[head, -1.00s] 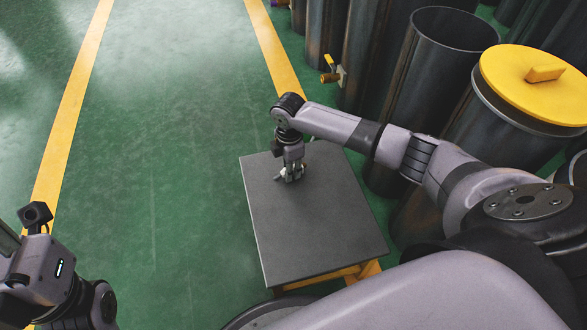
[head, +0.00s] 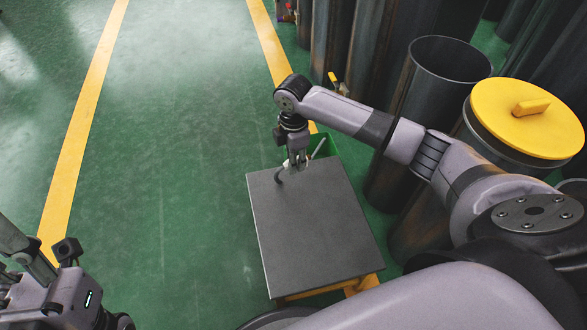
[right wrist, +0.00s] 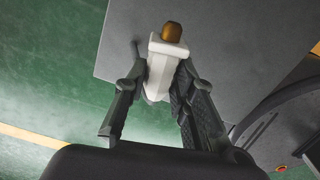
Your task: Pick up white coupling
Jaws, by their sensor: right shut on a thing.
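The white coupling (right wrist: 160,75) shows in the right wrist view as a pale tapered body with an orange-brown rounded end. My right gripper (right wrist: 157,84) is shut on it, with a finger on each side. In the head view the right gripper (head: 297,163) points down over the far edge of the grey table (head: 320,235), and the coupling is small and partly hidden there. The coupling appears raised off the table top. My left gripper's wrist (head: 65,295) is at the lower left of the head view; its fingers cannot be made out.
The table top is otherwise bare. A green bin (head: 325,146) is partly visible behind the table. Large dark metal cylinders (head: 427,95) and one with a yellow lid (head: 527,112) stand to the right. Green floor (head: 180,180) with yellow lines is open to the left.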

